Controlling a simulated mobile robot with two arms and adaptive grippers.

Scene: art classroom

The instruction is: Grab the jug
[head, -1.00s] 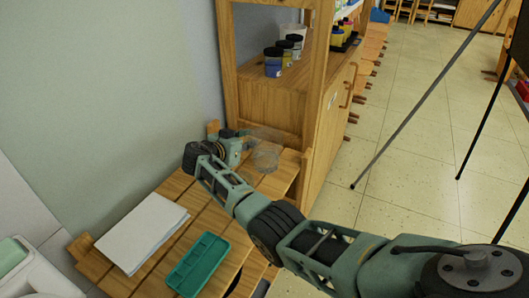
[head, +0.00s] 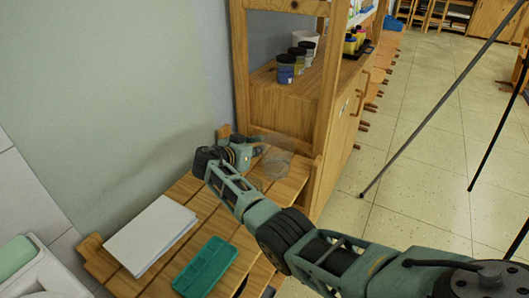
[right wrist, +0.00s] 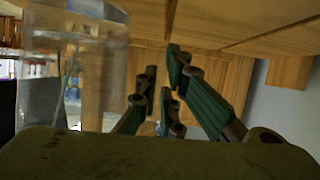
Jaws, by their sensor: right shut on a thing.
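The jug (head: 275,164) is clear and see-through, at the far right end of the slatted wooden table. Its outline is faint in the head view, so I cannot tell whether it touches the slats. My right gripper (head: 250,151) is at the jug's left side, shut on it; the exact grip is hard to see. In the right wrist view the jug (right wrist: 72,75) fills the left part, beside the dark green fingers (right wrist: 166,98). My left gripper is not in view.
White paper (head: 150,235) and a green tray (head: 206,266) lie on the table (head: 190,190). A wooden shelf unit (head: 282,110) with paint jars (head: 287,68) stands close behind the jug. The wall is at the left. Thin dark stand legs (head: 430,105) rise over open floor at the right.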

